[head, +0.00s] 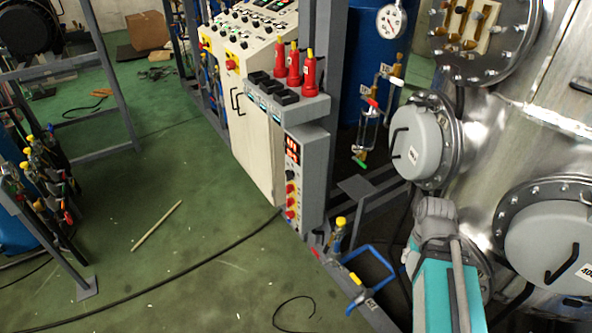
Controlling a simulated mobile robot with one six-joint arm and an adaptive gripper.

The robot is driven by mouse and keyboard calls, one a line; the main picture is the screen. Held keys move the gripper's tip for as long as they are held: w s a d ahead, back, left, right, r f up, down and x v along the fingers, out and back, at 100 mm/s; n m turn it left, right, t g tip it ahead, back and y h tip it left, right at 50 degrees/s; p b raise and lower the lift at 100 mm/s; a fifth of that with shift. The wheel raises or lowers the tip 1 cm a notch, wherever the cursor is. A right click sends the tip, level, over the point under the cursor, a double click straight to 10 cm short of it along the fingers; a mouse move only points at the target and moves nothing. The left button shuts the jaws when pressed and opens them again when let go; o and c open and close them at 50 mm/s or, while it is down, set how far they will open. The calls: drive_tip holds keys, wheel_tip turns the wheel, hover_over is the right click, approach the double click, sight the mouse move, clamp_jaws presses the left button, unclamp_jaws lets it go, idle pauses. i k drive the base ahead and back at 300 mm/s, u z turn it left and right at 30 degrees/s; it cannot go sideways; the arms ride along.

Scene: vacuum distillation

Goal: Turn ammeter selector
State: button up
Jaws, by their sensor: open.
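A narrow grey control box (312,165) stands in the middle of the head view. Its front has a lit red digital display (292,151). A small black knob (290,174) just below the display looks like the ammeter selector; its label and pointer position are too small to read. Red and yellow buttons (291,201) run down the panel under it. My teal and grey arm (447,285) rises at the lower right, well apart from the box. No gripper fingers show in this view.
A beige cabinet (255,130) with a sloped button console (250,35) adjoins the box. Red fuse-like posts (293,65) stand above it. Steel vessels (545,140) crowd the right. A blue-handled valve (370,265) and low frame lie between arm and box. Green floor is open at left, crossed by a cable.

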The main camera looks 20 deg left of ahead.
sight(290, 175)
drive_tip(key=u, duration=0.4)
drive_tip(key=i, duration=0.9)
drive_tip(key=u, duration=0.6)
